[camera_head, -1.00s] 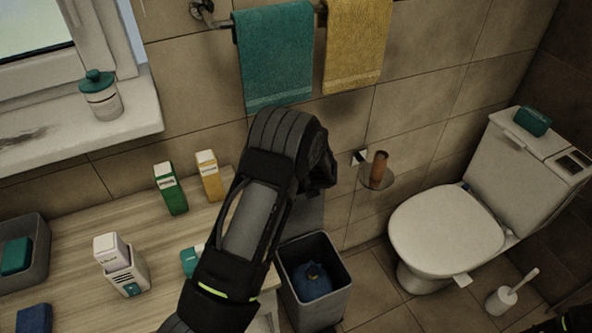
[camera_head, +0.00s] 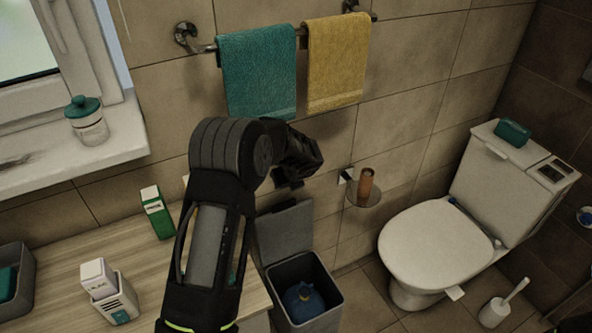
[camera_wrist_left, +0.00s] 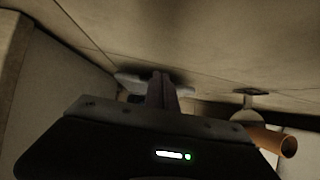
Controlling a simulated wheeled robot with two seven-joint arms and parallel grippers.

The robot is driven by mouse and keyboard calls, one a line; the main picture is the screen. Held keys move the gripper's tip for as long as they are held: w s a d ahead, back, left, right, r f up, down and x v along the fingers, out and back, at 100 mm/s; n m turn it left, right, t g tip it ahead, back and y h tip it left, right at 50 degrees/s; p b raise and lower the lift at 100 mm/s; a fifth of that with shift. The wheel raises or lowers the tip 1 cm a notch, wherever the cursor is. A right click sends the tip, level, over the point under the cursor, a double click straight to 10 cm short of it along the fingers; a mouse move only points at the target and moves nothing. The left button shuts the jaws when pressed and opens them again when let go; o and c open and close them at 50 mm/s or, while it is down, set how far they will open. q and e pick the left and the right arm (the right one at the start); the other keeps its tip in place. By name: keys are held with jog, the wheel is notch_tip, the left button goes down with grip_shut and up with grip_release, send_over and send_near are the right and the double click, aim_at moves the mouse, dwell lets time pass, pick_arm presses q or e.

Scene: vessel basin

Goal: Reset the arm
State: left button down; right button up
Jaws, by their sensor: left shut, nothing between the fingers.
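My left arm bends across the middle of the head view, in front of the counter and the tiled wall. Its gripper (camera_head: 292,176) points to the right, above the open bin and left of the wall holder with a brown roll. In the left wrist view the two fingers (camera_wrist_left: 161,88) are together, with nothing between them. My right gripper is in neither view.
An open grey bin (camera_head: 330,310) holds a blue bag (camera_head: 303,300). A brown roll (camera_head: 366,184) stands on the wall holder. Teal (camera_head: 257,75) and yellow towels (camera_head: 337,62) hang above. A green box (camera_head: 157,213) is on the counter (camera_head: 75,268); the toilet (camera_head: 435,245) stands right.

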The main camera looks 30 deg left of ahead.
pick_arm(q)
jog(key=s+d+f+n+h, duration=0.35)
jog(key=d+f+n, duration=0.2)
jog(key=d, duration=0.25)
jog(key=s+d+f+n+h, duration=0.2)
jog(key=s+d+f+n, duration=0.3)
jog(key=d, duration=0.3)
jog(key=s+d+f+n+h, duration=0.2)
jog(key=s+d+f+n, duration=0.15)
jog(key=d+n, duration=0.35)
jog(key=s+d+f+n+g+h, duration=0.1)
jog(key=s+d+n, duration=0.3)
jog(key=s, duration=0.7)
jog(key=s+d+f+n+g+h, duration=0.1)
jog(key=s+d+n, duration=0.4)
jog(key=s, duration=0.7)
notch_tip(320, 180, down, 2)
jog(key=shift+s+d+g, duration=0.3)
jog(key=shift+d+g, duration=0.1)
jog(key=shift+g, duration=0.2)
jog(key=shift+a, duration=0.1)
